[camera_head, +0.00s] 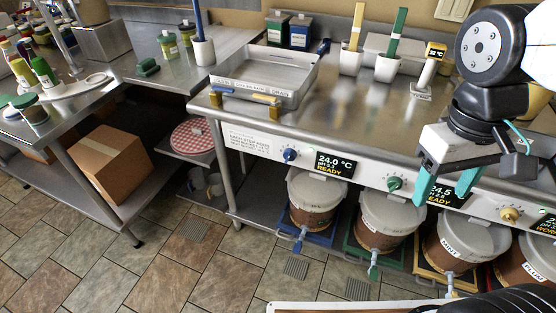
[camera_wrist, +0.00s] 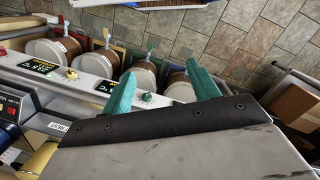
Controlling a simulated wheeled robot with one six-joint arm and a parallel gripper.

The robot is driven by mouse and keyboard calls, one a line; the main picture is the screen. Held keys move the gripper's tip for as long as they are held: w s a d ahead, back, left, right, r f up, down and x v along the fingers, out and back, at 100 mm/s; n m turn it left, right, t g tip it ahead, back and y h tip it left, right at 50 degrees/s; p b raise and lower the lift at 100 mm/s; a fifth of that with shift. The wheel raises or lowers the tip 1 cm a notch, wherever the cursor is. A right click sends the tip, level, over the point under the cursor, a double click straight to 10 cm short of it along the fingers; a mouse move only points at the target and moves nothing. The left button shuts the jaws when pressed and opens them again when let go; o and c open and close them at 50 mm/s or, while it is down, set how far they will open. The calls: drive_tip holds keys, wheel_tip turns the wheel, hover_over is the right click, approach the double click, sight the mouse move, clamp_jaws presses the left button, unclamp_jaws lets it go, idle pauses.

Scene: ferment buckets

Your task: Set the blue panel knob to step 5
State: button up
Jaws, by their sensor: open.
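The blue knob (camera_head: 289,155) sits on the white front panel of the steel bench, left of a display (camera_head: 334,165) reading 24.0 °C and READY. Its pointer setting is too small to read. A green knob (camera_head: 395,183) and a gold knob (camera_head: 510,214) are farther right on the same panel. My gripper (camera_head: 460,180) has teal fingers and is open and empty, well right of the blue knob, in front of the second display. In the wrist view, the green knob (camera_wrist: 147,97) appears between the spread fingers (camera_wrist: 158,75), and the gold knob (camera_wrist: 71,73) is left of them. I cannot make out the blue knob there.
A small sign (camera_head: 249,143) is left of the blue knob. A grey tray (camera_head: 265,82) with coloured handles stands on the bench above. Lidded buckets (camera_head: 314,200) stand below the panel. A cardboard box (camera_head: 110,165) sits under the left bench. Tiled floor in front is mostly clear.

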drive_tip(key=w+a+f+n+g+h, duration=0.2)
drive_tip(key=w+f+n+h, duration=0.5)
drive_tip(key=f, duration=0.1)
drive_tip(key=n+t+y, duration=0.2)
drive_tip(key=n+t, duration=1.8)
drive_tip(key=n, duration=0.3)
approach(287, 160)
drive_tip(key=w, duration=0.2)
drive_tip(key=x, duration=0.6)
drive_tip(key=shift+w+d, duration=0.2)
drive_tip(key=shift+d, duration=0.25)
drive_tip(key=shift+w+d, duration=0.15)
drive_tip(key=shift+w, duration=0.35)
drive_tip(key=shift+c, duration=0.3)
drive_tip(key=c, duration=0.9)
